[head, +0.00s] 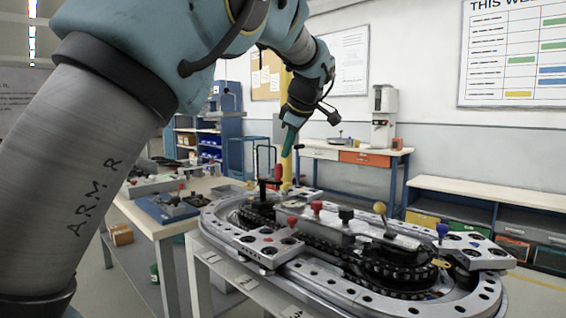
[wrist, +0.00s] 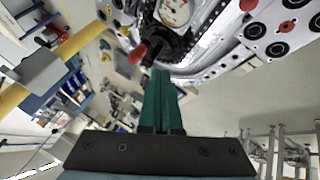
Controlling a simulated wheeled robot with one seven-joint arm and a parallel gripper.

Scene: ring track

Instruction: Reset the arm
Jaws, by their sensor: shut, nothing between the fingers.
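My gripper (head: 287,150) hangs from my arm in the head view, pointing down above the far left part of the ring track (head: 460,300). In the wrist view my gripper (wrist: 160,75) shows as two green fingers pressed together, with nothing between them. My arm is bent, its thick upper link filling the left of the head view and its forearm reaching out to the back. The fingers look apart from the track. A red knob (wrist: 138,53) appears close beside the fingertips in the wrist view, but I cannot tell the real gap.
The track carries upright knobs, including a yellow one (head: 380,208) and a blue one (head: 442,229). A side bench (head: 150,222) stands at left with parts on it. A back workbench (head: 365,153) has an orange drawer. Grey floor is open at the right.

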